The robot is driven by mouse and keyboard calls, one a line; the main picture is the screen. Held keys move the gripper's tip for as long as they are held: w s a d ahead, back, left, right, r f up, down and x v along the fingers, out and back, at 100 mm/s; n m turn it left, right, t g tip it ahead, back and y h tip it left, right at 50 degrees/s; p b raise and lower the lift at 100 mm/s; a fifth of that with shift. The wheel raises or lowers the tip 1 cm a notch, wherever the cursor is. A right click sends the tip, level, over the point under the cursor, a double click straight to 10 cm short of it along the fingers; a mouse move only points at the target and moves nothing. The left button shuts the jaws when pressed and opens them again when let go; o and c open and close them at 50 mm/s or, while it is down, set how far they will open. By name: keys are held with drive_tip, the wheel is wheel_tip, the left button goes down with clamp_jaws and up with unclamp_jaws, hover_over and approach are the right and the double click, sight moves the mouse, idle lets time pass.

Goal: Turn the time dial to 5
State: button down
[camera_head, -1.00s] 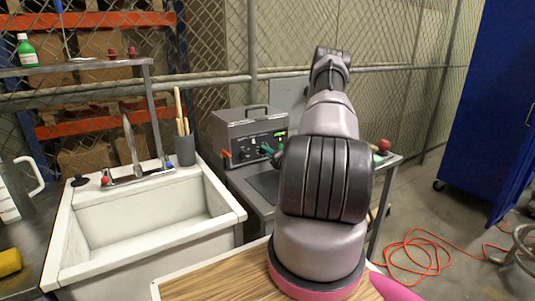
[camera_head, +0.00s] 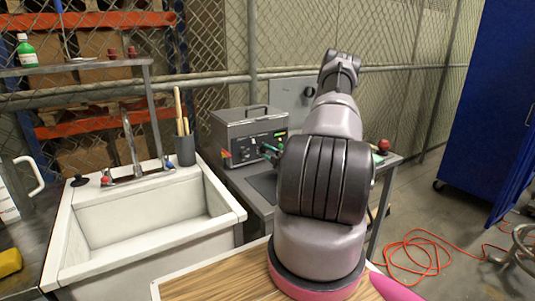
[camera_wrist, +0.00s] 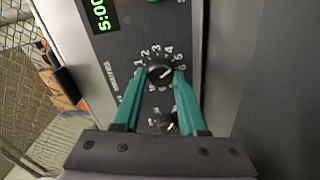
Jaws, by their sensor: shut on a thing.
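The time dial (camera_wrist: 160,73) is a small black knob with a pale pointer line, ringed by white numbers. Its pointer slants to the upper right, toward the 4–5 side; the exact mark is hard to read. My gripper (camera_wrist: 159,76) has its teal fingers shut on the dial, one on each side. The green display (camera_wrist: 103,14) above reads 5:00. In the camera_head view, the grey control box (camera_head: 240,128) stands on the bench, with my gripper's teal fingers (camera_head: 269,151) at its front panel. My arm hides part of the bench.
A second black knob (camera_wrist: 167,122) sits below the dial, between my fingers. A white sink (camera_head: 145,225) and a dark cup with sticks (camera_head: 185,152) stand left of the box. A red knob (camera_head: 383,145) is at the bench's right. An orange cable (camera_head: 420,250) lies on the floor.

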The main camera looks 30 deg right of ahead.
drive_tip(key=shift+f, duration=0.1)
drive_tip(key=shift+s, duration=0.1)
idle(0.3)
drive_tip(key=shift+c, duration=2.3)
unclamp_jaws()
drive_tip(key=s, duration=1)
drive_tip(key=shift+s+d, duration=0.35)
